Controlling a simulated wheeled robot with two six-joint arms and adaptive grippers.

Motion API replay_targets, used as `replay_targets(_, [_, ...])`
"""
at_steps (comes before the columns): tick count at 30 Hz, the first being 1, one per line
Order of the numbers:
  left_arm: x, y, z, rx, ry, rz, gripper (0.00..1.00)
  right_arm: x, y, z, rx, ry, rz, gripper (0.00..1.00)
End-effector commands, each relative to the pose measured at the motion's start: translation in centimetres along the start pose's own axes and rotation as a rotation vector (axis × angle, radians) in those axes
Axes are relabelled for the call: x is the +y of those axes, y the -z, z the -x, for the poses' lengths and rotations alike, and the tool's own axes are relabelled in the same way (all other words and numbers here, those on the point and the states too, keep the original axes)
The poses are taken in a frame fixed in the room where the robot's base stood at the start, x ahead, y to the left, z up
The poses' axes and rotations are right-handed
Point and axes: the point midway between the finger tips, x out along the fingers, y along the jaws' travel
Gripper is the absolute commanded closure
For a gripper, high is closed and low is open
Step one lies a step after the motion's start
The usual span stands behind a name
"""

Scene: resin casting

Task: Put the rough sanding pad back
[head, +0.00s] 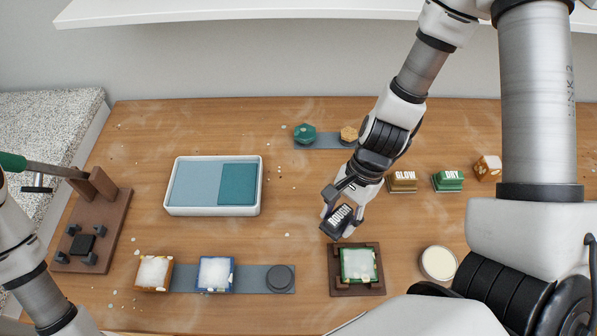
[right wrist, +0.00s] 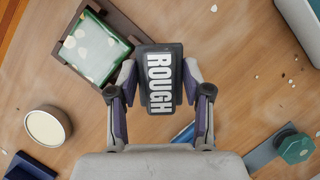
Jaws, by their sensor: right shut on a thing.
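The rough sanding pad (head: 341,217) is a dark block with white "ROUGH" lettering. My right gripper (head: 338,205) is shut on it and holds it just behind the brown wooden frame (head: 335,290). In the right wrist view the pad (right wrist: 160,78) sits between both fingers (right wrist: 156,90), lettering towards the camera. The frame (right wrist: 128,25) lies beside it there, with a green-edged, whitish-topped block (right wrist: 92,50) in it. Whether the pad touches anything below cannot be told. My left arm shows at the left edge, its gripper out of view.
A grey strip (head: 255,279) holds two whitish-topped blocks and a dark disc (head: 280,278). A white tray (head: 212,210) stands at centre left. Blocks marked "GLOW" (head: 402,182) and "DRY" (head: 448,181), and a cream disc (head: 438,263), stand right. The wood between tray and frame is clear.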

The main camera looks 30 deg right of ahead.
Motion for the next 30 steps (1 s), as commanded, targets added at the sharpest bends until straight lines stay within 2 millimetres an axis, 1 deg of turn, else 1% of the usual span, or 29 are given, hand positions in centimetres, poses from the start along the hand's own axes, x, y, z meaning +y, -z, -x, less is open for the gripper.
replay_targets(2, [0.0,-0.1,-0.2,-0.002,0.000,0.001,0.60,-1.8,0.8,0.0,0.007,0.003,0.004,0.83])
replay_targets(5, [0.0,-0.1,0.1,-0.002,0.000,0.001,0.60,-4.8,1.7,0.3,0.007,0.001,0.006,0.83])
replay_targets(9, [0.0,0.0,1.1,-0.001,0.000,0.000,0.60,-9.1,3.2,0.6,0.006,0.000,0.007,0.83])
replay_targets(12, [0.0,0.0,1.8,-0.001,0.000,0.000,0.60,-11.8,4.2,0.7,0.004,-0.001,0.008,0.83])
replay_targets(15, [0.0,0.0,2.1,-0.001,0.000,0.000,0.60,-13.7,4.9,0.7,0.003,0.000,0.006,0.83])
replay_targets(17, [0.0,0.0,2.2,-0.001,0.000,0.000,0.60,-14.2,5.1,0.5,0.002,-0.002,0.006,0.83])
replay_targets(22, [0.0,0.0,2.5,-0.001,0.000,0.000,0.60,-14.2,6.2,-2.0,0.001,-0.005,0.004,0.83])
replay_targets(24, [0.0,0.0,2.6,-0.001,0.000,0.000,0.60,-14.3,6.5,-2.6,0.000,-0.003,0.005,0.83])
replay_targets(30, [0.0,0.0,2.5,-0.001,0.000,0.000,0.60,-14.3,6.5,-2.7,0.001,-0.001,0.007,0.83])
